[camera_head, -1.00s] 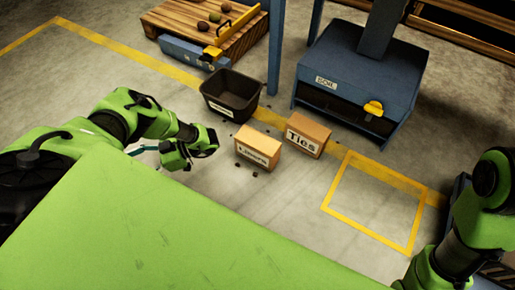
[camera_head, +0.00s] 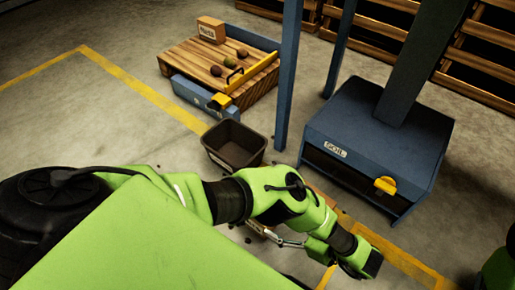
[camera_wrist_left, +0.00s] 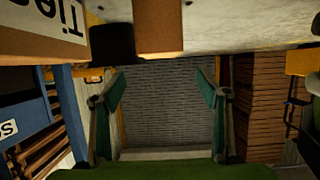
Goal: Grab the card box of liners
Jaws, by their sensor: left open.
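The card box of liners is mostly hidden behind my left arm in the head view. In the left wrist view a plain cardboard box (camera_wrist_left: 160,28), which appears to be it, hangs in from the top centre, its label not visible. My left gripper (camera_wrist_left: 161,88) is open and empty, its two fingers apart below that box in the picture and not around it. In the head view I cannot make out the left fingertips clearly. My right gripper is not in view.
The Ties box (camera_wrist_left: 42,25) is at the upper left of the wrist view, its label upside down. In the head view a dark bin (camera_head: 234,145) stands behind my arm.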

